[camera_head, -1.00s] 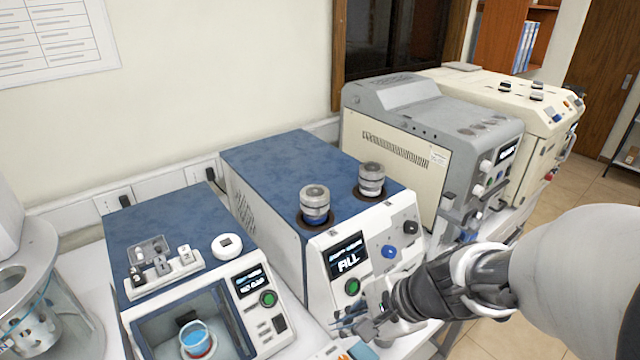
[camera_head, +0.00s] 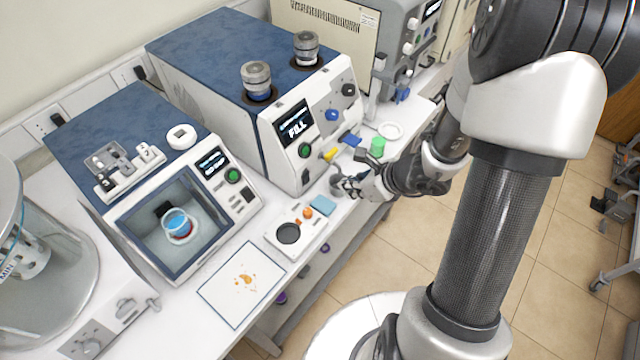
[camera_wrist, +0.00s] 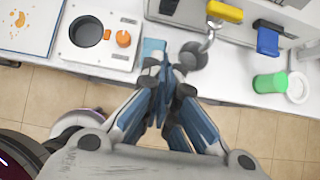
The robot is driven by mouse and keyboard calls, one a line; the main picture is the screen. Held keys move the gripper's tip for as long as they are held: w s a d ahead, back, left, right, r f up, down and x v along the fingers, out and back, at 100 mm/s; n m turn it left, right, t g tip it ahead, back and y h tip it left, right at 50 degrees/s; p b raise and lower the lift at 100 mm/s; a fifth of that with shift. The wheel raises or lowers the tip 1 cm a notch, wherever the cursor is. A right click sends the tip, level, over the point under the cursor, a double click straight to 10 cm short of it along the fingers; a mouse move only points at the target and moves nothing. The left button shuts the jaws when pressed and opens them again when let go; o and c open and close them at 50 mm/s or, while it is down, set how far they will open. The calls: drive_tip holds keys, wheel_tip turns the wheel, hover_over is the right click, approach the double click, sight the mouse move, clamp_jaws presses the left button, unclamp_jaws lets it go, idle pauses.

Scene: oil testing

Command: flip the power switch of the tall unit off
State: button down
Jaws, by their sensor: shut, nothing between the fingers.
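The tall unit (camera_head: 270,125) is the blue-topped white box with two metal caps and a FILL display. Its front has a green button (camera_head: 305,150), with a small dark switch-like part (camera_head: 306,176) low below it. A dark part on the unit's lower front (camera_wrist: 168,7) also shows at the top edge of the wrist view. My gripper (camera_head: 347,186) is shut and empty, in front of the unit near the bench's front edge. In the wrist view its fingertips (camera_wrist: 163,66) are together, beside a grey rounded part, apart from the dark part. I cannot read the switch position.
A white block with an orange knob (camera_head: 307,213) and a light blue pad (camera_head: 323,205) lie left. A shorter unit (camera_head: 130,130) stands left. Floor (camera_head: 400,240) is open in front.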

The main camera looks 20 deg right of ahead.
sight(307, 179)
drive_tip(key=b+x, duration=0.3)
drive_tip(key=x, duration=0.6)
drive_tip(key=shift+w+a+f, duration=0.1)
drive_tip(key=shift+a+f, duration=0.15)
drive_tip(key=shift+f, duration=0.1)
drive_tip(key=shift+w+a+f, duration=0.15)
drive_tip(key=shift+w+a, duration=0.45)
drive_tip(key=shift+w, duration=0.25)
drive_tip(key=shift+w+a+f, duration=0.1)
drive_tip(key=shift+w+a, duration=0.5)
drive_tip(key=shift+w, duration=0.3)
drive_tip(key=shift+f, duration=0.1)
drive_tip(key=b, duration=0.2)
drive_tip(key=shift+w+f+b, duration=0.2)
drive_tip(key=shift+f+b, duration=0.1)
drive_tip(key=shift+f, duration=0.05)
drive_tip(key=shift+a+r+t+y, duration=0.1)
drive_tip(key=shift+r+t+y, duration=0.2)
drive_tip(key=shift+r, duration=0.05)
drive_tip(key=shift+r+p, duration=0.65)
drive_tip(key=shift+r, duration=0.15)
